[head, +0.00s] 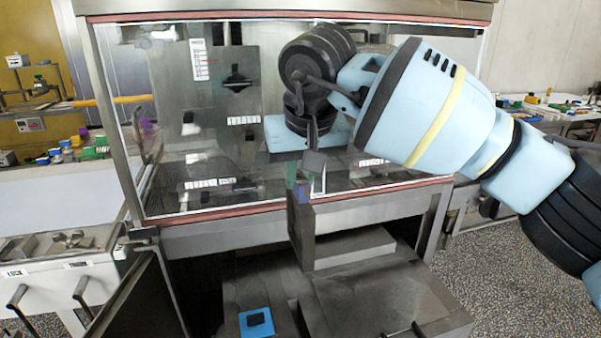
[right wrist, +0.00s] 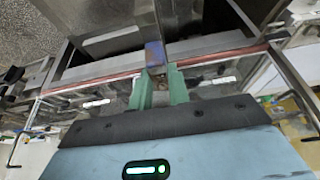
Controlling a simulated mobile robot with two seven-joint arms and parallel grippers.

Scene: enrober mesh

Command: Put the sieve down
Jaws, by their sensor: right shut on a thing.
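My right gripper (head: 304,184) comes in from the upper right in front of the machine's glass. Its green fingers also show in the right wrist view (right wrist: 160,80). They are shut on a blue-purple grip piece (head: 303,194), which shows beyond the fingertips in the wrist view (right wrist: 154,54). The grip piece appears to belong to the sieve, a grey box-like metal piece (head: 302,238) below the fingers. Its mesh cannot be made out, and I cannot tell whether it touches the surface below. My left gripper is in neither view.
The machine's clear window (head: 210,150) has a red lower edge. A white bench (head: 45,270) with handles stands at left.

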